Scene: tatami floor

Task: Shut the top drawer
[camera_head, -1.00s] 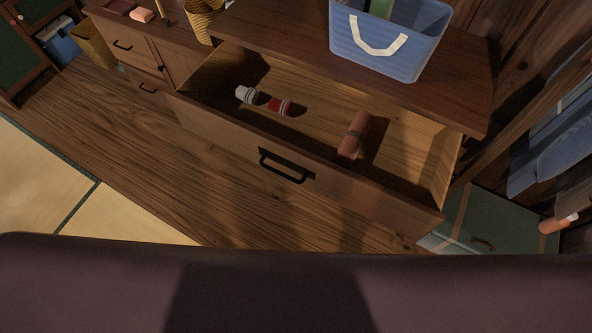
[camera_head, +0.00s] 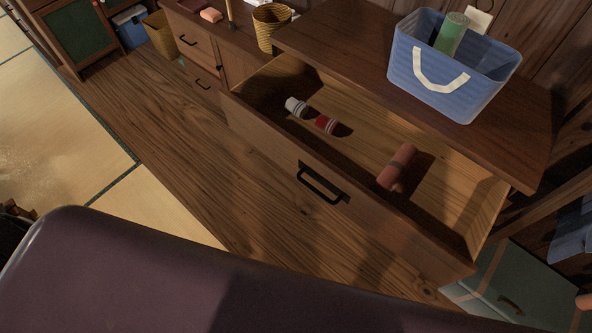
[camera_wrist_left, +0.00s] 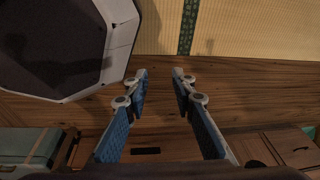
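The top drawer (camera_head: 262,128) of the wooden dresser is pulled well out, and its inside shows in the head view. It has a black handle (camera_head: 323,184) on its front. In the drawer lie a white and red item (camera_head: 312,114) and a brown-red roll (camera_head: 397,167). My left gripper (camera_wrist_left: 160,75) shows in the left wrist view with its blue-padded fingers apart and nothing between them. A dark handle-like bar (camera_wrist_left: 145,151) shows below the fingers. I cannot tell the gap to it. My right gripper is in neither view.
A blue basket (camera_head: 455,78) with a green item stands on the dresser top. A woven yellow cup (camera_head: 271,27) stands on the lower cabinet. A teal case (camera_head: 520,285) lies on the floor at the right. Wooden floor (camera_head: 180,140) is bare in front of the drawer.

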